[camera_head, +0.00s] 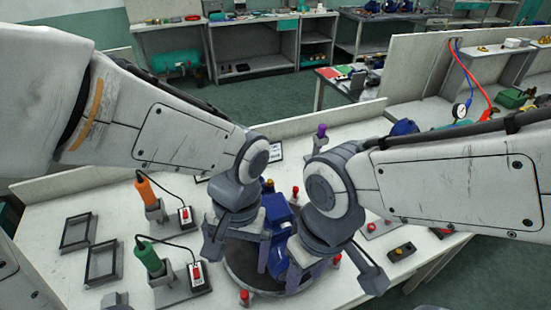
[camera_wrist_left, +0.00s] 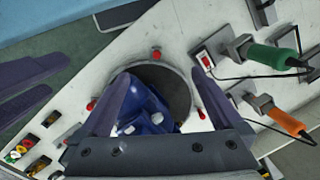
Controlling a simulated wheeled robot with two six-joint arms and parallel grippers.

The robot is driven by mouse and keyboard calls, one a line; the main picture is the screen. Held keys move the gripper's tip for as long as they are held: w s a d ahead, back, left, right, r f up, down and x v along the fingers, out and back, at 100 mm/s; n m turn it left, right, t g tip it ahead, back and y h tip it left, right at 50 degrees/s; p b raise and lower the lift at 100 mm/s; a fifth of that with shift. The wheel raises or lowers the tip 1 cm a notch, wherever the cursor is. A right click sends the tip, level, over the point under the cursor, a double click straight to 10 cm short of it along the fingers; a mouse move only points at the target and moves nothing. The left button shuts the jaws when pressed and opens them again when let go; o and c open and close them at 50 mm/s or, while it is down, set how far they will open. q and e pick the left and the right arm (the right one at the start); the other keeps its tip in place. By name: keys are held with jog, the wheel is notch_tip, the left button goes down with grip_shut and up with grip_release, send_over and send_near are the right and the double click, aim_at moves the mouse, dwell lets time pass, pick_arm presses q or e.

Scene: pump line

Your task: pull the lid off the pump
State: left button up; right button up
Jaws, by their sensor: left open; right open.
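The blue pump (camera_head: 276,208) stands on a dark round plate (camera_head: 246,275) at the middle of the table, partly hidden by my grippers. I cannot make out its lid as a separate part. In the left wrist view the pump (camera_wrist_left: 148,108) shows between the fingers of my left gripper (camera_wrist_left: 160,104), which is open above it; contact cannot be told. My left gripper (camera_head: 243,242) is at the pump's left side in the head view. My right gripper (camera_head: 318,272) is open to the right of the pump, and its purple fingers also show in the left wrist view (camera_wrist_left: 28,90).
Several red-topped posts (camera_head: 245,297) stand around the plate. An orange-handled tool (camera_head: 146,191) and a green-handled tool (camera_head: 150,259) sit in holders at the left, with red switch boxes (camera_head: 199,276). Black frames (camera_head: 103,262) lie further left. A button box (camera_head: 401,251) lies at the right.

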pick_arm(q)
jog(key=w+d+r+n+p, duration=0.3)
jog(key=w+d+r+p, duration=0.1)
jog(key=w+p, duration=0.35)
jog(key=n+t+h+p, duration=0.1)
jog(key=n+p, duration=0.2)
jog(key=p, duration=0.6)
send_over(276, 205)
jog(key=shift+s+f, duration=0.2)
jog(key=shift+f, duration=0.25)
jog(key=shift+w+f, duration=0.2)
jog(key=shift+f, duration=0.15)
jog(key=shift+f+b, duration=1.75)
jog(key=shift+f, duration=0.75)
pick_arm(e)
notch_tip(276, 205, up, 14)
jog(key=n, duration=0.1)
pick_arm(q)
jog(key=shift+f+b, duration=0.25)
jog(key=shift+b, duration=0.15)
jog(key=shift+f+b, duration=0.5)
jog(key=shift+f, duration=0.2)
pick_arm(e)
jog(key=shift+f, duration=0.55)
jog(key=shift+r, duration=0.1)
